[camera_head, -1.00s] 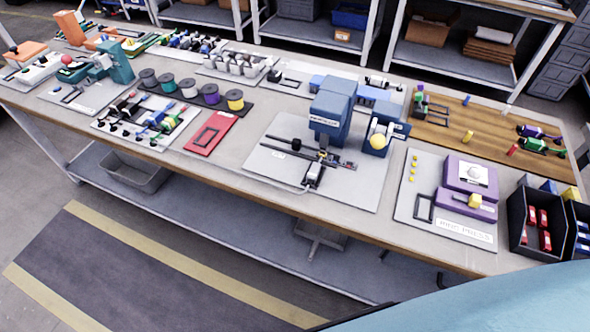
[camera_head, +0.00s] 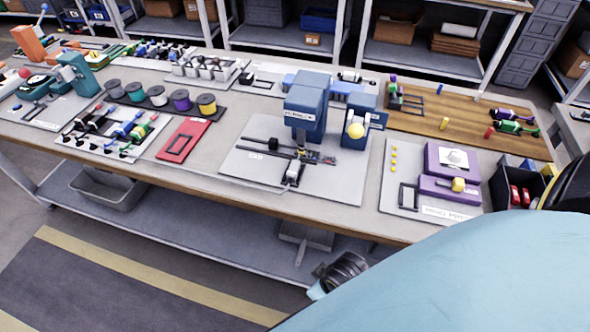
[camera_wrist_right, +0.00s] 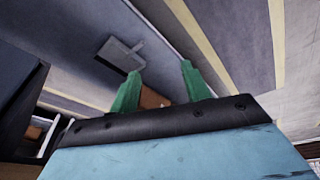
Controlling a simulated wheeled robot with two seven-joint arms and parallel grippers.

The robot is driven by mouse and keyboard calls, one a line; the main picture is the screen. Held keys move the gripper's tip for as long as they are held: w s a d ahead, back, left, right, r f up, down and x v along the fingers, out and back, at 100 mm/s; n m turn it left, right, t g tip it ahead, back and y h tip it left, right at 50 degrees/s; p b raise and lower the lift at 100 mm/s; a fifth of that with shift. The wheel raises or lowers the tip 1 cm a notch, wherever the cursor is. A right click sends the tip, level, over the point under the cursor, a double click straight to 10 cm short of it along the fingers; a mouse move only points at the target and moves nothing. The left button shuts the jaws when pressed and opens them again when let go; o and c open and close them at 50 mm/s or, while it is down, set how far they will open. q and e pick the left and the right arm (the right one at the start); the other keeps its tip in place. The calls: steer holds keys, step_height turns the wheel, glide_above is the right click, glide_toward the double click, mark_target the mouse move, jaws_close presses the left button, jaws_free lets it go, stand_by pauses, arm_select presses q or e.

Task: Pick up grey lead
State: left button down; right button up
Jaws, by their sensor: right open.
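Several thin leads with coloured ends lie on a white board (camera_head: 70,147) at the left of the bench in the head view. They are too small for me to pick out a grey one with certainty. My right gripper (camera_wrist_right: 160,70) shows in the right wrist view with two green fingers spread apart and nothing between them. It points over the floor and the bench's underside, away from the leads. My light blue arm fills the lower right of the head view. My left gripper is not in view.
Behind the leads stands a row of spools (camera_head: 157,95). A red tray (camera_head: 190,129) lies to their right. A blue press (camera_head: 306,105) stands mid-bench, with a purple fixture (camera_head: 452,160) further right. A dark bin (camera_head: 526,178) is near my arm.

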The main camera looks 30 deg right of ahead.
steer(key=w+a+r+n+t+b, duration=0.15)
steer(key=w+r+n+t, duration=0.4)
steer(key=w+r, duration=0.65)
steer(key=w+a+r+n+t, duration=0.2)
steer(key=w+r+n+t, duration=0.4)
steer(key=w+r, duration=0.55)
steer(key=w+a+r+n+t+y, duration=0.1)
steer(key=a+r+n+t+y, duration=0.1)
steer(key=a+r+n+y, duration=0.4)
steer(key=a+r+n+t+y, duration=0.1)
steer(key=a+r+n+y, duration=0.2)
steer(key=r+n+y, duration=0.35)
steer(key=s+a+r+n+g+y, duration=0.1)
steer(key=a+r+n+g+y, duration=0.2)
steer(key=n, duration=0.5)
steer(key=s+a+r+n+g+y, duration=0.1)
steer(key=a+n+g+y, duration=0.2)
steer(key=n, duration=0.4)
steer(key=n+g+h, duration=1.2)
steer(key=n+h, duration=0.7)
steer(key=n, duration=0.2)
glide_above(292, 171)
steer(key=shift+t, duration=0.25)
step_height(292, 171, down, 18)
steer(key=shift+d+f+b, duration=0.1)
steer(key=shift+d+b, duration=0.05)
steer(key=shift+b, duration=0.15)
steer(key=shift+a+f, duration=0.2)
steer(key=shift+f, duration=2.75)
steer(key=c, duration=1)
